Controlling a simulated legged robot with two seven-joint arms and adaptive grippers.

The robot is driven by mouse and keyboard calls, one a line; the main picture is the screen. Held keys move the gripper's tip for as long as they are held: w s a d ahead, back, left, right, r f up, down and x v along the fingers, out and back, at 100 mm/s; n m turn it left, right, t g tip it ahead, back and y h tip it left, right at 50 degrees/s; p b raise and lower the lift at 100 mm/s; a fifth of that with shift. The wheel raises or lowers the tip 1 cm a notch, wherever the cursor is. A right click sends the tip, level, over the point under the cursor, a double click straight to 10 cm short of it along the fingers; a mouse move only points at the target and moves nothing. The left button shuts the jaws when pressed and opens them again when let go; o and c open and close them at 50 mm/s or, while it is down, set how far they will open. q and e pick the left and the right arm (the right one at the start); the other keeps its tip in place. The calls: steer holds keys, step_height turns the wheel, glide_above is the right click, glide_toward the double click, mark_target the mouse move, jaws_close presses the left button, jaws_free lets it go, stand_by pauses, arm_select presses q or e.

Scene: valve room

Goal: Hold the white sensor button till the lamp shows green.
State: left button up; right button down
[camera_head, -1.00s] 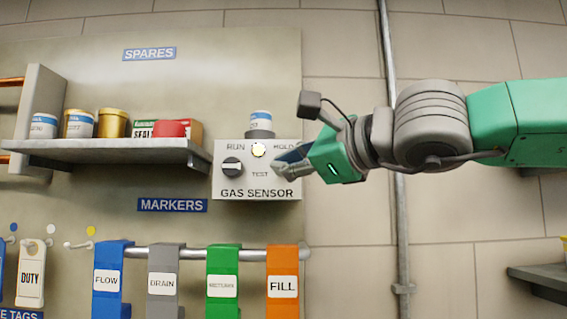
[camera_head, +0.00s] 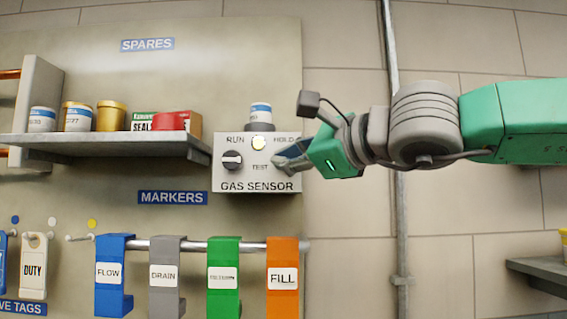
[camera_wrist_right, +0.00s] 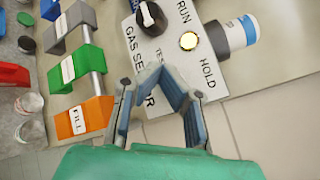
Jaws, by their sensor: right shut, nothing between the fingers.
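The gas sensor box (camera_head: 228,185) is a pale panel on the wall board, with the words RUN, HOLD and TEST. Its round lamp (camera_head: 258,143) glows pale yellow, not green; the lit lamp also shows in the right wrist view (camera_wrist_right: 189,41). My right gripper (camera_head: 280,162) is shut and empty, its fingertips at the box face below HOLD. In the right wrist view the closed fingertips (camera_wrist_right: 164,72) overlap the panel. The white button is not visible, perhaps hidden behind them; I cannot tell if they press it. My left gripper is out of view.
A black knob (camera_head: 232,160) is left of the fingertips. A labelled canister (camera_head: 261,115) stands on top of the box. A shelf (camera_head: 110,148) with tins is at left; coloured markers (camera_head: 282,275) hang below. A vertical pipe (camera_head: 402,240) runs behind my right arm.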

stand_by(0.7)
steer(key=shift+w+p, duration=0.35)
steer(key=shift+w+p, duration=0.35)
steer(key=shift+w, duration=0.15)
stand_by(0.6)
steer(key=shift+s, duration=0.15)
stand_by(1.4)
steer(key=shift+s+b, duration=0.4)
steer(key=shift+s, duration=0.35)
steer(key=shift+s, duration=0.1)
steer(key=shift+s+b, duration=0.75)
steer(key=shift+s, duration=1.65)
